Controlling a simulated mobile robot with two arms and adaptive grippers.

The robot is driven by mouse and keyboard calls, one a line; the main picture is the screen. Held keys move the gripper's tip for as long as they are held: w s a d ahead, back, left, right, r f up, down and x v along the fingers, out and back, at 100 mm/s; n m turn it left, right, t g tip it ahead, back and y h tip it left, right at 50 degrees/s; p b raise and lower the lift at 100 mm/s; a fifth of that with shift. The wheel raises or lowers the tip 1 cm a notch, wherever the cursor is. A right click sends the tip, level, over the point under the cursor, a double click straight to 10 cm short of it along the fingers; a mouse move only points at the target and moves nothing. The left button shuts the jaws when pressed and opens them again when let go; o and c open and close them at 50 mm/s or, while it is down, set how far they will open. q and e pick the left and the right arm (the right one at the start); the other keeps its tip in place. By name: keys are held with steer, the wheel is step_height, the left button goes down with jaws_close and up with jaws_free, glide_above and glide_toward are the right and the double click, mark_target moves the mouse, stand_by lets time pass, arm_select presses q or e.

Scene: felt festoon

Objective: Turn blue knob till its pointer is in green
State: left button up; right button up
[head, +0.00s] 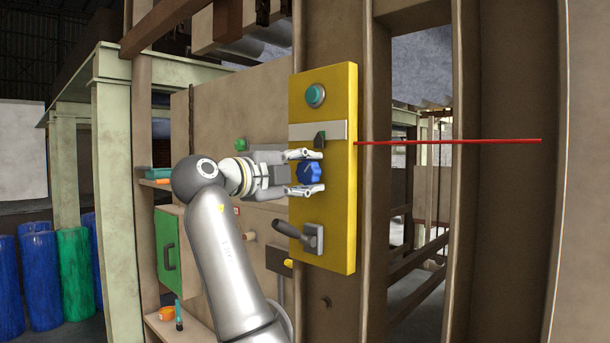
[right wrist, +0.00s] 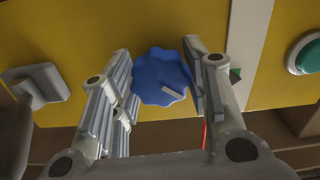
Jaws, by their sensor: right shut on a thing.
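The blue knob (head: 308,173) is on the yellow panel (head: 339,205), below a grey strip. It has a scalloped rim, and a pale pointer mark shows on its face in the right wrist view (right wrist: 155,72). My right gripper (head: 305,172) is shut on the knob, one finger above it and one below in the head view. In the right wrist view its fingers (right wrist: 160,80) stand on either side of the knob. My left gripper is not in view.
A thin red rod (head: 450,141) extends right of the panel. Wooden posts stand on both sides.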

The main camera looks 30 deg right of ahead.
steer(key=shift+f+m, duration=0.1)
steer(key=shift+m, duration=0.4)
steer(key=o, duration=1)
steer(key=shift+o, duration=0.2)
steer(key=v, duration=0.8)
